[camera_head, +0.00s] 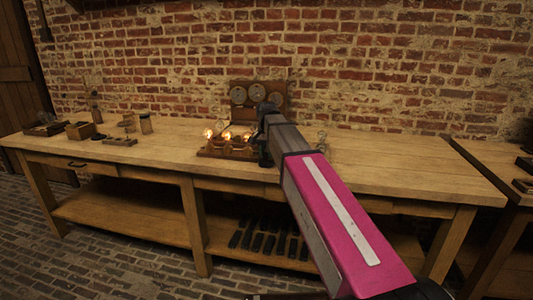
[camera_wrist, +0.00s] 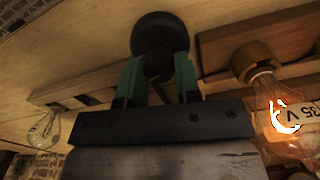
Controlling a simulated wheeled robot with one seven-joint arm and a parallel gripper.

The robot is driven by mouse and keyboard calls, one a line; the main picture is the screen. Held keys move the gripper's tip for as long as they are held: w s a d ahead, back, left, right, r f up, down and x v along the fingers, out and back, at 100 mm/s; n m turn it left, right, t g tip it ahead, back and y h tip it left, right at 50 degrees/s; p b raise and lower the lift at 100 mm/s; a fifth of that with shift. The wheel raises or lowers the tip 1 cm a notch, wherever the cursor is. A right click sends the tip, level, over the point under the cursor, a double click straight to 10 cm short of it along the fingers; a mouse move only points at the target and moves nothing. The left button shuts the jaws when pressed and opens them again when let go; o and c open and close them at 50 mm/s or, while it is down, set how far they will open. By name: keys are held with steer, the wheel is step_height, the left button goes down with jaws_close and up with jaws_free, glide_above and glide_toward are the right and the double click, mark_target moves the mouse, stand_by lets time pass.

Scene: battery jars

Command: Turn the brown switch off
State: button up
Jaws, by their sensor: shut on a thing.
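In the wrist view, my gripper (camera_wrist: 158,78) has its two green fingers on either side of a dark round switch knob (camera_wrist: 160,32) and is shut on it. The light is dim, so I cannot be sure that the knob is brown or which way it is turned. In the head view, my gripper (camera_head: 265,157) is a dark shape at the right end of a wooden board (camera_head: 212,152) with small lit bulbs (camera_head: 208,133). My arm hides the switch there.
A lit bulb (camera_wrist: 270,105) in a brass socket (camera_wrist: 252,58) is close right of my gripper in the wrist view. A clear unlit bulb (camera_wrist: 44,128) is at left. In the head view, a gauge panel (camera_head: 238,95) stands behind; the bench (camera_head: 375,165) is clear at right.

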mark_target(266, 153)
steer(key=n, duration=0.7)
steer(key=shift+a, duration=0.1)
steer(key=n, duration=0.3)
steer(key=shift+n, duration=2.3)
steer(key=o, duration=0.9)
steer(key=shift+r, duration=0.15)
step_height(266, 153, up, 11)
steer(key=shift+f, duration=0.2)
